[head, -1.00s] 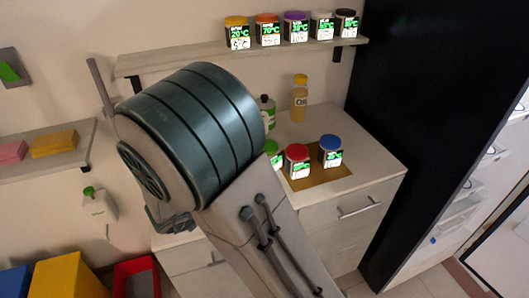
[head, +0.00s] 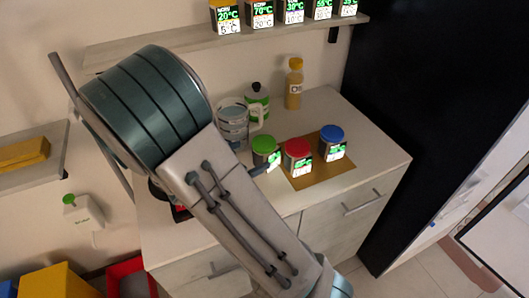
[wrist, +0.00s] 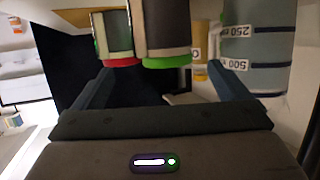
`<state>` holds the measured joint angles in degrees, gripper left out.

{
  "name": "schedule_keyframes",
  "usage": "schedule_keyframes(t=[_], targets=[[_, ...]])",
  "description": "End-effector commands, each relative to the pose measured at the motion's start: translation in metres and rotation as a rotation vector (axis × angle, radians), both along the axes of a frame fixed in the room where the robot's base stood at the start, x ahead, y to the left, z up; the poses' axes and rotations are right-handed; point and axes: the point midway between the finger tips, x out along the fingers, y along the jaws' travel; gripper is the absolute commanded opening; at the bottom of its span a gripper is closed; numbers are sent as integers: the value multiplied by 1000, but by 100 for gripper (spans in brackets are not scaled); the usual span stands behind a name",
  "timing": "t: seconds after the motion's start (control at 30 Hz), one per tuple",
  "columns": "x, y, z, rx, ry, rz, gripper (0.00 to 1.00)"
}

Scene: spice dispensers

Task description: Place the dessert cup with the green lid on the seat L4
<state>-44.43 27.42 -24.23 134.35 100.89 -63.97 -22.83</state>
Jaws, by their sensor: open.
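The dessert cup with the green lid (head: 264,145) stands upright on the counter, left of the red-lidded cup. It also shows in the wrist view (wrist: 167,30), where the picture is upside down. My gripper (wrist: 160,88) is open, its two dark fingers apart with nothing held between them. The green-lidded cup is ahead of the fingers, roughly in line with the gap. In the head view my arm hides most of the gripper; a dark finger tip (head: 262,169) shows close by the cup. I cannot make out a seat marked L4.
A red-lidded cup (head: 298,156) and a blue-lidded cup (head: 332,143) stand on the brown mat (head: 322,176). A measuring jug (head: 232,118), a green-labelled bottle (head: 258,98) and a yellow bottle (head: 295,84) stand behind. Several labelled jars line the upper shelf (head: 190,43).

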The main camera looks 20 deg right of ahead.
Motion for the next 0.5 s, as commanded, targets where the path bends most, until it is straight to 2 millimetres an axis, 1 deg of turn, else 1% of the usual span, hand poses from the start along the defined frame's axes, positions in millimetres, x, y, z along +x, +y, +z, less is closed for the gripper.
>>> schedule_keyframes(t=[0.03, 0.17, 0.37, 0.5], targets=[[1, -4, -1, -1, 1, -1, 96], [5, -10, -4, 0, 1, -1, 96], [20, -33, -13, -3, 1, -3, 96], [26, -47, -18, 0, 1, -1, 96]])
